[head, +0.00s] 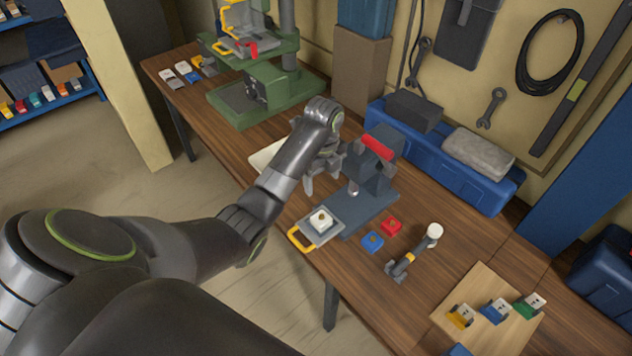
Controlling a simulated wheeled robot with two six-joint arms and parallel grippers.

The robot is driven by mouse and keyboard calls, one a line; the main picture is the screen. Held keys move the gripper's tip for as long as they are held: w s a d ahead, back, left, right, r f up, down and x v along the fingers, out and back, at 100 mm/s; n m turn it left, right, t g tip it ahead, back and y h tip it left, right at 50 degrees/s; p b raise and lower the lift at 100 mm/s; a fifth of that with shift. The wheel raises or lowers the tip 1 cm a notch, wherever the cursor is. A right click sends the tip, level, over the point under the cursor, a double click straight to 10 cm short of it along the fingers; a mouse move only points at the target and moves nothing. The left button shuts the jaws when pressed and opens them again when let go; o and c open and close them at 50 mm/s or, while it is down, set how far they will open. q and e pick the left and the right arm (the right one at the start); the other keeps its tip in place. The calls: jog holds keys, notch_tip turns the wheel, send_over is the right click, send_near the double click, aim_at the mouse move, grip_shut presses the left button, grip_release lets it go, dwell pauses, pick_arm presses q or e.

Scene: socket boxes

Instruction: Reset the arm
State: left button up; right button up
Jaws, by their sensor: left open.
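My left arm reaches in from the left over the wooden workbench (290,215). Its gripper (322,182) is open and points down, just left of a small blue-grey press (372,185) with a red handle. I see nothing between its fingers. A grey slide plate (333,231) with a yellow handle (301,239) sits at the front of the press, and a white block (320,221) with a brownish centre rests on it. A blue piece (373,242) and a red piece (391,225) lie on the bench right of the plate. My right gripper is out of view.
A white-headed mallet-like tool (433,233) lies right of the pieces. A wooden board (488,283) holds yellow, blue and green socket boxes. A green machine (270,95) stands at the far left. A blue toolbox (455,170) lines the wall. Bare bench lies between mallet and toolbox.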

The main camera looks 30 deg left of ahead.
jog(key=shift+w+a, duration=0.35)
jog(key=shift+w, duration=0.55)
